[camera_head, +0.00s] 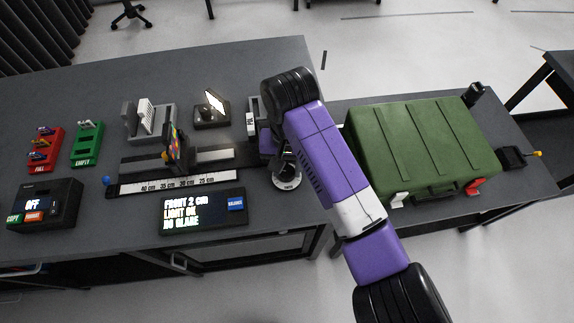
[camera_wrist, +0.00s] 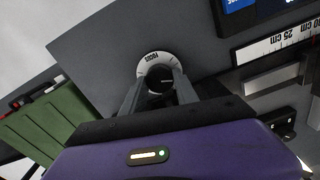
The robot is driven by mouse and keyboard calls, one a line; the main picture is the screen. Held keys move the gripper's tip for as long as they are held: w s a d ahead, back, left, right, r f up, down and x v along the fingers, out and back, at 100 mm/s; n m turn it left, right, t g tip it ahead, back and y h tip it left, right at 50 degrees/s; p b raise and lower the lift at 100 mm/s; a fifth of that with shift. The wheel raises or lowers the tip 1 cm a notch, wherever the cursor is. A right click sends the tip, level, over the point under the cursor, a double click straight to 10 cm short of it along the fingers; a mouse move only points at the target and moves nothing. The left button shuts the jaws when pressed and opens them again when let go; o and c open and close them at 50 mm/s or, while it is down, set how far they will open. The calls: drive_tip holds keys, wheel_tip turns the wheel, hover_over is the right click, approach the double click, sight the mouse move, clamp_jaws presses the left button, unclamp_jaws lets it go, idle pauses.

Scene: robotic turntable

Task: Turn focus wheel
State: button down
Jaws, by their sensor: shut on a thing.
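The focus wheel is a dark round knob (camera_wrist: 160,84) inside a white dial ring (camera_wrist: 153,57) marked FOCUS. My gripper (camera_wrist: 160,88) reaches over the dial in the wrist view, with one finger on each side of the knob, and is shut on it. In the head view the white dial (camera_head: 287,184) shows at the right end of the optical bench, just under my purple arm. My arm hides most of the knob and the gripper there.
A ruler rail (camera_head: 180,184) and a display panel (camera_head: 203,211) reading "FRONT 2 cm, LIGHT OK, NO GLARE" lie left of the dial. A green case (camera_head: 420,145) stands to the right. A control box (camera_head: 45,203) showing OFF is far left.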

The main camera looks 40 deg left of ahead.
sight(288, 170)
drive_tip(key=shift+s+r+m+p, duration=0.1)
drive_tip(key=shift+r+m+p, duration=0.15)
drive_tip(key=shift+m+p, duration=1.15)
drive_tip(key=shift+p, duration=0.4)
drive_tip(key=shift+f+m, duration=0.2)
drive_tip(key=shift+m, duration=0.1)
drive_tip(key=c, duration=0.9)
unclamp_jaws()
drive_tip(key=shift+d+r+b, duration=0.1)
drive_tip(key=shift+r+b, duration=0.35)
drive_tip(key=shift+r, duration=3.4)
